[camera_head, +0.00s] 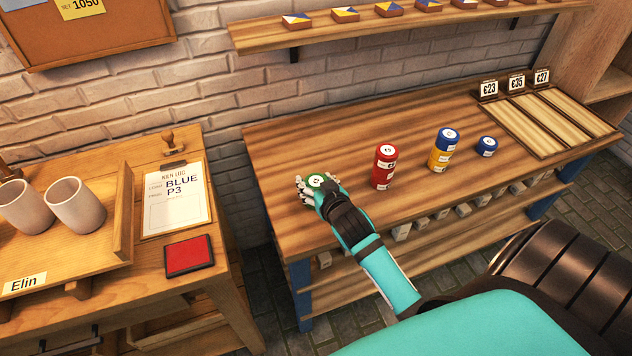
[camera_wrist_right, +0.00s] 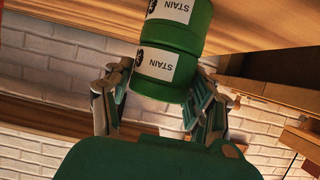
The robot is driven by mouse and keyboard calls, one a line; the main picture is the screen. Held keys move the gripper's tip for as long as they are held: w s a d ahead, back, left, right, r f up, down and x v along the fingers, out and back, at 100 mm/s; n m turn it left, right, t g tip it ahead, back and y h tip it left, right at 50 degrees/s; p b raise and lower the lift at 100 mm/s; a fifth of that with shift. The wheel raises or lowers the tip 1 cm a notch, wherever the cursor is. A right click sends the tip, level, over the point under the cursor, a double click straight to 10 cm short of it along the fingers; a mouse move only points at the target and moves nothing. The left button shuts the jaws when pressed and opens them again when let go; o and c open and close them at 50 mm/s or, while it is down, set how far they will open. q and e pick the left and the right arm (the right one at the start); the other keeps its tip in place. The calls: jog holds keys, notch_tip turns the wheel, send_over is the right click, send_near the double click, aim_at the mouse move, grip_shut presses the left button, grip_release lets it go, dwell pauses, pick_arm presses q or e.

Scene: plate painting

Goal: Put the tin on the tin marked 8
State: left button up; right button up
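A green tin (camera_head: 316,180) with a white disc on its lid is near the left end of the workbench. The right wrist view, upside down, shows an upper green tin (camera_wrist_right: 160,88) stacked on another green tin (camera_wrist_right: 182,38), both labelled STAIN. My right gripper (camera_head: 319,188) has its fingers on both sides of the upper tin; firm contact is unclear. Two stacked red tins (camera_head: 384,172), a blue tin (camera_head: 447,141) on a yellow tin (camera_head: 438,159), and a lone blue tin (camera_head: 487,147) stand further right. Their lid numbers are too small to read. My left gripper is out of view.
Wooden strips with price cards (camera_head: 516,82) lie at the bench's right end. A shelf (camera_head: 345,36) of small blocks hangs above. A side table at left holds cups (camera_head: 76,206), a clipboard (camera_head: 176,200) and a red pad (camera_head: 189,256).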

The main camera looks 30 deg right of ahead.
jog(key=o, duration=0.3)
jog(key=shift+r, duration=0.15)
jog(key=v, duration=1.2)
jog(key=shift+b, duration=0.3)
